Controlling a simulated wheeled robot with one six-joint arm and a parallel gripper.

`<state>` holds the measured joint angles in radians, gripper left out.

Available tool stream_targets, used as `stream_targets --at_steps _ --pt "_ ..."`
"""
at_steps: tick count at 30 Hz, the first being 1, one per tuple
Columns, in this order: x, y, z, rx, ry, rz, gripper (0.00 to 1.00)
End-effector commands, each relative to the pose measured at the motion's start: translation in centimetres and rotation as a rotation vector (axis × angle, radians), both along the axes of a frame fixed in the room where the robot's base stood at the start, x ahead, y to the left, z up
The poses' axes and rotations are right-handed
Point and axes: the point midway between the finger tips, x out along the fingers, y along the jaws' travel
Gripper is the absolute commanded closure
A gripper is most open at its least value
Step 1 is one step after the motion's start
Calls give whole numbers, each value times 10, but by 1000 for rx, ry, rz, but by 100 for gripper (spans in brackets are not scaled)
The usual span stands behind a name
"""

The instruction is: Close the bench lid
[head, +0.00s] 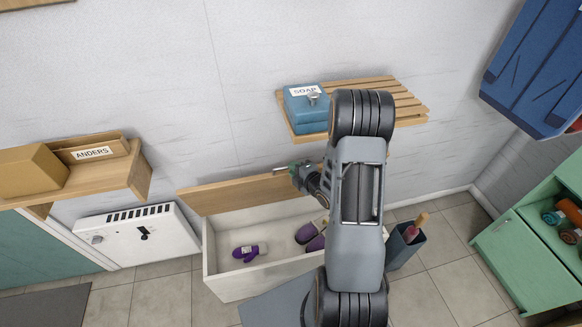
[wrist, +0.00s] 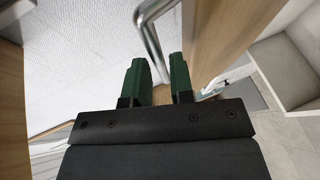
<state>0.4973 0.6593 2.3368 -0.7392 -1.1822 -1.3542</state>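The bench (head: 222,285) is a white box standing open against the wall. Its wooden lid (head: 235,194) is raised, tilted up at the back. A metal bar handle (head: 280,169) sits at the lid's upper edge; it also shows in the wrist view (wrist: 150,35), beside the wooden lid (wrist: 225,35). My gripper (head: 294,169) is at this handle, partly hidden by my arm in the head view. In the wrist view its green fingers (wrist: 160,78) are apart, and the handle's near end shows in the gap between them. Whether they touch it cannot be told.
Purple shoes (head: 312,236) and a small purple item (head: 250,251) lie inside the bench. A slatted shelf (head: 395,85) with a blue soap box (head: 307,107) hangs above. A dark bin (head: 405,247) stands right of the bench. A white heater (head: 140,236) is on the left.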

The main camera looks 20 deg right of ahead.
Motion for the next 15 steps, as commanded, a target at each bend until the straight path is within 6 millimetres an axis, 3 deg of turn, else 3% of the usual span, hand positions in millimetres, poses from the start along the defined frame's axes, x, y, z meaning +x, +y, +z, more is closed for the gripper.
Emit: stream_targets --at_steps 6,15 --pt "18 4 -5 1 0 1 78" --pt "23 5 -7 0 0 0 78"
